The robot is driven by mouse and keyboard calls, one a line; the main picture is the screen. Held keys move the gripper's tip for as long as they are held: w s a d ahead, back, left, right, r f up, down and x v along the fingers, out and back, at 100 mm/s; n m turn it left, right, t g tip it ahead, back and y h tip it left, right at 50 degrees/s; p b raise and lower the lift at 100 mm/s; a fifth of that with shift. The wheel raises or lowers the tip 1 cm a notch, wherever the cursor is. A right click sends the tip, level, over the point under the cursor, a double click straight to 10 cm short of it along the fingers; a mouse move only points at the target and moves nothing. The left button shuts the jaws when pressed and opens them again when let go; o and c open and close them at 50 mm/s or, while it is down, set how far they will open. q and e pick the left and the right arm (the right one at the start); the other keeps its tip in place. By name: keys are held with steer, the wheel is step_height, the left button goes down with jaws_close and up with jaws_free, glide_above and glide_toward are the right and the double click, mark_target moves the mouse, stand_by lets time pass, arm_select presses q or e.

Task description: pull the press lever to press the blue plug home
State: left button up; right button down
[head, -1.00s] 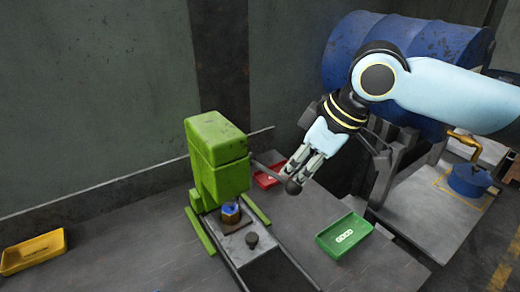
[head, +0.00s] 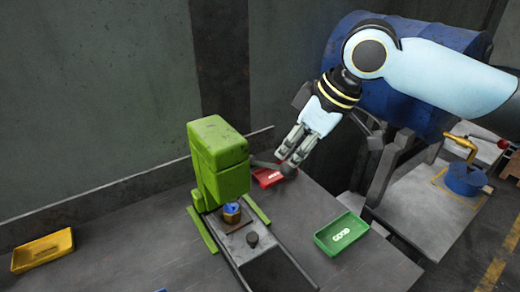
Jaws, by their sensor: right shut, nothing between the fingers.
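The green press (head: 218,160) stands on the table. Its dark lever (head: 268,165) sticks out to the right and ends in a round knob (head: 289,170). The blue plug (head: 231,207) shows at the top of a brass-coloured piece (head: 232,216) under the press head, which partly hides it. My right gripper (head: 286,157) is shut and empty, pointing down with its fingertips right at the knob's upper side. I cannot tell whether they touch it. My left gripper is not in view.
A red tray (head: 266,178) lies behind the lever. A green GOOD tray (head: 319,240) lies to the right, and a yellow tray (head: 15,262) at far left. A slide with a small dark knob (head: 252,239) extends in front of the press.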

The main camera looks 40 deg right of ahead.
steer(key=shift+w+r, duration=0.15)
steer(key=shift+r, duration=0.15)
steer(key=shift+w+d+r, duration=0.1)
steer(key=shift+w+r, duration=0.6)
steer(key=shift+r, duration=0.25)
step_height(320, 180, up, 6)
stand_by(0.4)
stand_by(0.5)
